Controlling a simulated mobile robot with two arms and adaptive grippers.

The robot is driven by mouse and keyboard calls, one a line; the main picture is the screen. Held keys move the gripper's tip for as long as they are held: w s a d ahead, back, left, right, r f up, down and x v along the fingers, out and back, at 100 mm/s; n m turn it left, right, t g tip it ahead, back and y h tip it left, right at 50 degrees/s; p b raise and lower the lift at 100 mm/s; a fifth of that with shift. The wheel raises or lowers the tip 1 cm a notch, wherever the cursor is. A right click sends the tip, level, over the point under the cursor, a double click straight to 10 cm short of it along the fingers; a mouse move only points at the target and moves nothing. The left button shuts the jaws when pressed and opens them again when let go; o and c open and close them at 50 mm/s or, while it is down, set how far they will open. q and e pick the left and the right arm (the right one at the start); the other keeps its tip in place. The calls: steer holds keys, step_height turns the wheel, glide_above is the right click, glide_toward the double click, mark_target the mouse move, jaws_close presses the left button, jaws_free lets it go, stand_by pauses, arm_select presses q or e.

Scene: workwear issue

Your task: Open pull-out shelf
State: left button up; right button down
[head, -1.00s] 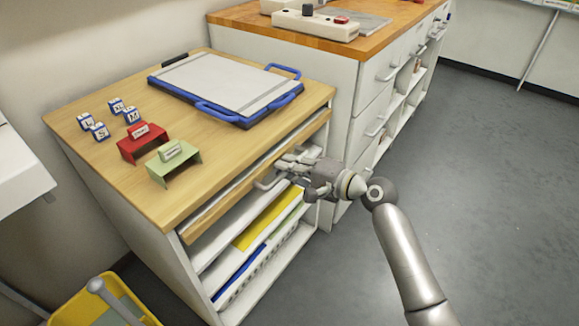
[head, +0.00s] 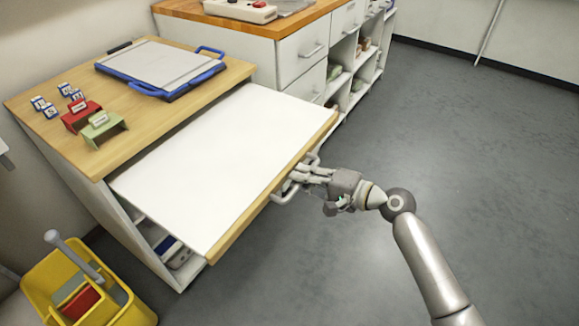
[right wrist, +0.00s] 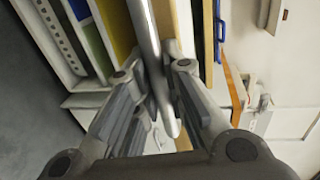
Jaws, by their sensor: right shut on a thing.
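The pull-out shelf (head: 225,155) is a white board with a wooden front edge. It stands well out of the wood-topped cabinet (head: 190,103), just under its top. A metal bar handle (head: 287,193) sits on the front edge. My right gripper (head: 306,176) is shut on this handle. In the right wrist view the handle (right wrist: 146,45) runs between the two fingers of the gripper (right wrist: 160,95). My left gripper is not in view.
On the cabinet top lie a blue-framed board (head: 160,67), a red stand (head: 81,115), a green stand (head: 104,128) and several small lettered blocks (head: 65,90). A yellow bucket (head: 40,285) stands at lower left. Open grey floor (head: 460,150) lies to the right.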

steer(key=f+v, duration=0.1)
steer(key=v, duration=0.5)
steer(key=shift+s+d+f, duration=0.15)
steer(key=shift+s+d, duration=0.15)
steer(key=shift+d, duration=0.15)
steer(key=c, duration=1.5)
jaws_free()
steer(key=v, duration=1.2)
